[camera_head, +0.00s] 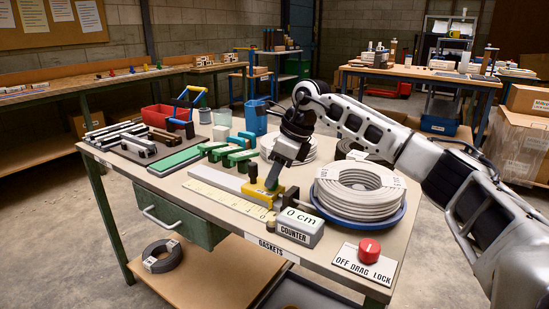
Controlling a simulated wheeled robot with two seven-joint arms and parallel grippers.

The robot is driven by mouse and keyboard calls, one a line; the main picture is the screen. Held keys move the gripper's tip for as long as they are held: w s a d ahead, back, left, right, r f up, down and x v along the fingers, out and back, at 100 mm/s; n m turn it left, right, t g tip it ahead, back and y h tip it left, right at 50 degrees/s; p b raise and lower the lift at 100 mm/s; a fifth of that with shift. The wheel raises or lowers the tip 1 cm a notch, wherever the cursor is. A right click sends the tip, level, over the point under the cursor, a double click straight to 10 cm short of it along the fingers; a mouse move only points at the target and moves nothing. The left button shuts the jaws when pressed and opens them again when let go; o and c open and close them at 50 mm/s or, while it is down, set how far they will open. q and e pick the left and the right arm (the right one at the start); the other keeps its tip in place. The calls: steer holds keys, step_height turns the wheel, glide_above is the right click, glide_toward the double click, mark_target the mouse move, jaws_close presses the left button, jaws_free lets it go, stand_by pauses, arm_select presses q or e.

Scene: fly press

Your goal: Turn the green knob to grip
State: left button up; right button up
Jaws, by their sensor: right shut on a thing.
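My right gripper (273,179) reaches down from the right to the yellow block (258,193) beside the long ruler on the bench. It is shut on a small part at the top of this block. The fingers hide most of that part, so I cannot tell its colour or its turn. I cannot make out a green knob for certain. Green clamp-like pieces (242,157) stand just behind the ruler. My left gripper is not in view.
A counter box reading 0 cm (300,226) stands right of the yellow block. A white coil (360,188) lies on a blue dish behind it. A red knob (369,248) sits on the drag lock plate at the front right. The ruler (222,198) runs left.

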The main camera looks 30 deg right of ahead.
steer(key=n+p, duration=0.1)
steer(key=n, duration=0.1)
steer(key=n+g+y+p, duration=0.1)
steer(key=p, duration=0.1)
steer(key=shift+w+r+n, duration=0.15)
steer(key=shift+r+n, duration=0.05)
steer(key=shift+n, duration=0.2)
arm_select(q)
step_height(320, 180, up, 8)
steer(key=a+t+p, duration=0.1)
steer(key=p, duration=0.1)
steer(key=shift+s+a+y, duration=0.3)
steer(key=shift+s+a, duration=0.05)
arm_select(e)
steer(key=shift+f+n+g, duration=0.15)
steer(key=shift+n+g, duration=0.45)
steer(key=shift+n, duration=1.1)
steer(key=shift+y, duration=0.3)
steer(key=o, duration=1)
steer(key=shift+d, duration=0.1)
arm_select(q)
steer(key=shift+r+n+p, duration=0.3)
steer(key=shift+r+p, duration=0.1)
steer(key=shift+p, duration=0.75)
arm_select(e)
steer(key=shift+v, duration=7.95)
steer(key=shift+w, duration=0.15)
